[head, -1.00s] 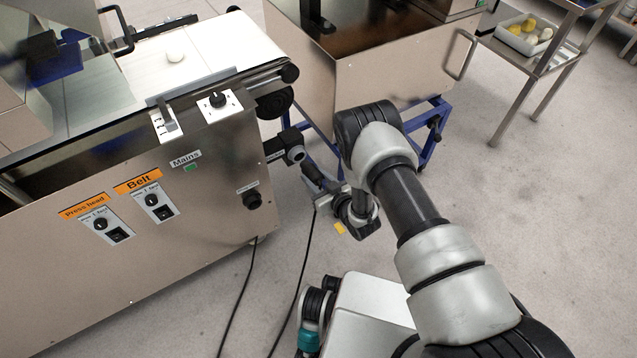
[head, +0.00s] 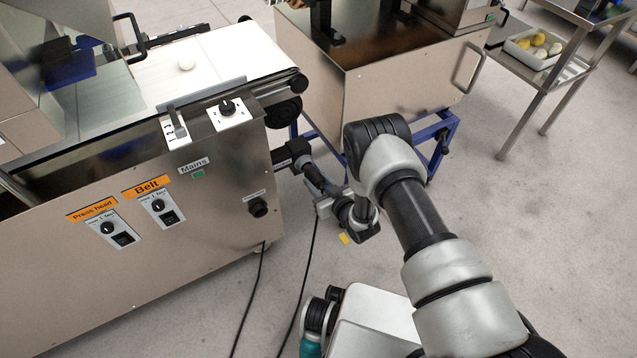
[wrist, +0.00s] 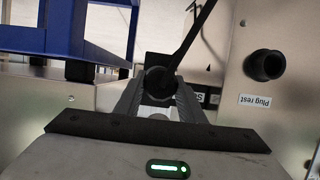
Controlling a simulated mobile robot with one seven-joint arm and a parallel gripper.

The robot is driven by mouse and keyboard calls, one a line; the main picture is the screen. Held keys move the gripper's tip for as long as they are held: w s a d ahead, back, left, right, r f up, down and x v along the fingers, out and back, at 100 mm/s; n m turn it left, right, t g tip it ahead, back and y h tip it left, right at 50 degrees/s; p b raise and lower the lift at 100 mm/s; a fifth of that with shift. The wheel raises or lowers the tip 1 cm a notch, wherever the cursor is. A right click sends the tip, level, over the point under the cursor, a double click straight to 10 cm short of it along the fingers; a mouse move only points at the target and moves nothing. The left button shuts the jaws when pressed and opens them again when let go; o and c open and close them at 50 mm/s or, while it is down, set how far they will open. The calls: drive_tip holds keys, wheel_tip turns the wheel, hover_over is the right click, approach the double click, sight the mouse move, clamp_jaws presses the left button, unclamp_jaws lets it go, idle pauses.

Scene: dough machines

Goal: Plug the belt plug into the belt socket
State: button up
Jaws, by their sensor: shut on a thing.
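My gripper (wrist: 158,100) is shut on the black belt plug (wrist: 158,84) in the wrist view. The plug's round end faces the camera, and a black cable runs up and right from it. A round black fitting (wrist: 268,66) labelled "Plug rest" is on the metal panel at right, apart from the plug. A partly hidden label (wrist: 200,98) beginning with "S" shows behind the right finger; I cannot make out a belt socket there. In the head view my gripper (head: 323,207) is low beside the machine's right end; the plug is too small to make out.
The belt machine (head: 130,270) with Belt and Press head switches stands at left. A steel tub (head: 400,85) on a blue frame stands behind my arm. Cables (head: 247,305) hang to the floor. A trolley (head: 560,75) stands at far right; open floor lies in front of it.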

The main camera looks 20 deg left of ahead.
drive_tip(key=shift+w+a, duration=0.7)
drive_tip(key=shift+a, duration=0.1)
idle(0.5)
drive_tip(key=o, duration=1.2)
drive_tip(key=shift+o, duration=0.6)
drive_tip(key=shift+o, duration=0.8)
drive_tip(key=shift+s+d+r, duration=0.15)
drive_tip(key=shift+s+d, duration=0.05)
drive_tip(key=shift+p+v, duration=1.35)
drive_tip(key=shift+v, duration=0.5)
drive_tip(key=shift+s+d, duration=0.1)
drive_tip(key=shift+d, duration=0.1)
